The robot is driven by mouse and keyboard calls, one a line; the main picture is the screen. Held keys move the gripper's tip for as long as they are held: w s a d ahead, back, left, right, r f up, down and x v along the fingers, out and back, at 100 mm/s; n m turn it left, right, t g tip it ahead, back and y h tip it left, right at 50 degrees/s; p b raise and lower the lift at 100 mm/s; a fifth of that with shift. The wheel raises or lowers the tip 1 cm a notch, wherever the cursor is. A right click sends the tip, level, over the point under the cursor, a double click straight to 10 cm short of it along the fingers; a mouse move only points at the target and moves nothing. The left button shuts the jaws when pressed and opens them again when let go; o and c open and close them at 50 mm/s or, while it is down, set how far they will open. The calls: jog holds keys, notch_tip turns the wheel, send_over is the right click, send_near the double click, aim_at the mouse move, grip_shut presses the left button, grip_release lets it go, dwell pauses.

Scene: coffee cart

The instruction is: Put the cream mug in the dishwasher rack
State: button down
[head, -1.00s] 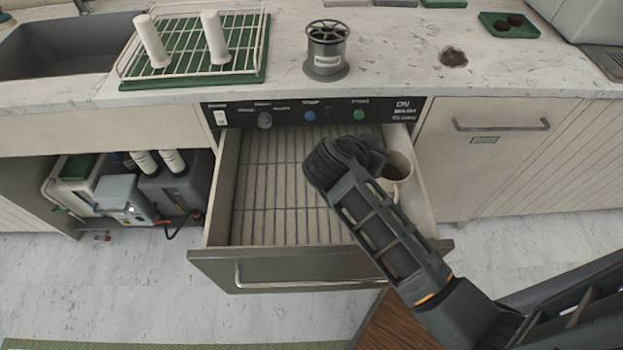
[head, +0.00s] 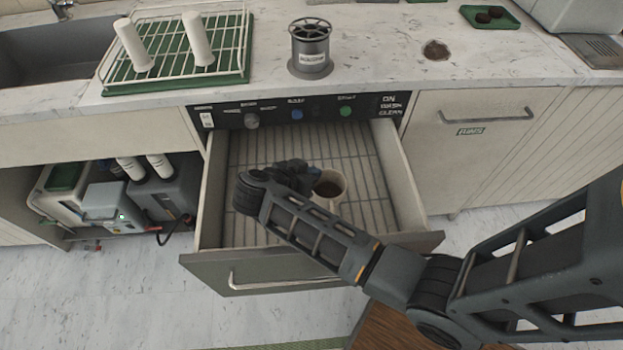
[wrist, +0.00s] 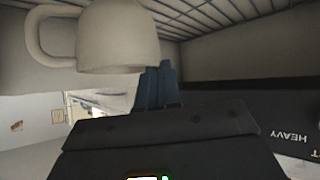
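The cream mug (head: 330,189) is upright, with dark brown inside, over the wire rack (head: 370,180) of the pulled-out dishwasher drawer. My gripper (head: 293,174) is at the mug's left side in the head view, partly hidden by my arm. In the wrist view, which is turned upside down, the mug (wrist: 115,38) fills the upper left, its handle to the left. The blue-grey fingers (wrist: 161,85) are close together and meet the mug's rim edge, seemingly pinching its wall. I cannot tell whether the mug's base touches the rack.
The drawer front (head: 300,268) and side walls surround the rack, which looks otherwise empty. The control panel (head: 290,112) is behind it. On the counter stand a grey cylinder (head: 310,58) and a white drying rack (head: 180,50) with two white cylinders.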

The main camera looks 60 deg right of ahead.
jog(key=shift+f, duration=1.3)
jog(key=shift+f, duration=0.6)
jog(key=c, duration=1.3)
grip_release()
jog(key=v, duration=1.2)
jog(key=shift+r, duration=0.6)
